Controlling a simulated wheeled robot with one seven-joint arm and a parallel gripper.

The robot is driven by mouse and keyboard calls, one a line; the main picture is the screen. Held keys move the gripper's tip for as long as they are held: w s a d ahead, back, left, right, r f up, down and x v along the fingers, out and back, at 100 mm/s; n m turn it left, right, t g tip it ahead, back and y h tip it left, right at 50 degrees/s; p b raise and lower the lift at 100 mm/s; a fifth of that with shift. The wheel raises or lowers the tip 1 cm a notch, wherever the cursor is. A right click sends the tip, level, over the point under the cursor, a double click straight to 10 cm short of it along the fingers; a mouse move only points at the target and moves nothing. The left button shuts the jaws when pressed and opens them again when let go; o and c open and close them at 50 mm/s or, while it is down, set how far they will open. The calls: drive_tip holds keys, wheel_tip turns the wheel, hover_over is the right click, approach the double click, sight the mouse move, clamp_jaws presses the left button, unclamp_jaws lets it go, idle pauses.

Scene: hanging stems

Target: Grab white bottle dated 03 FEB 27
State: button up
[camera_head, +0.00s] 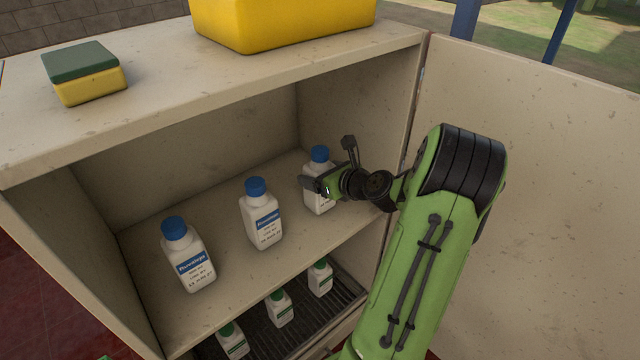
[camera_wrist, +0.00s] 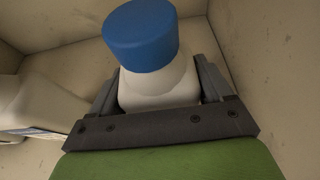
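Three white bottles with blue caps and blue-banded labels stand upright on the upper shelf: a left one (camera_head: 187,256), a middle one (camera_head: 262,217) and a right one (camera_head: 319,190). Their date print is too small to read. My gripper (camera_head: 325,182) is at the right bottle, partly covering its label. In the wrist view, that bottle's blue cap (camera_wrist: 140,36) and white shoulder (camera_wrist: 160,84) sit between my two fingers (camera_wrist: 158,88), one on each side. The fingers look close to the bottle, but whether they touch it is unclear. Another bottle (camera_wrist: 35,104) shows at the left edge.
The upper shelf (camera_head: 215,235) is inside an open cabinet, with a side wall close to the right bottle. Several smaller green-capped bottles (camera_head: 279,308) stand on the dark lower rack. A sponge (camera_head: 85,73) and a yellow container (camera_head: 285,22) rest on top. The open door (camera_head: 540,200) is at right.

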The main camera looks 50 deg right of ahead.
drive_tip(key=c, duration=0.9)
drive_tip(key=shift+r, duration=0.15)
drive_tip(key=shift+c, duration=0.6)
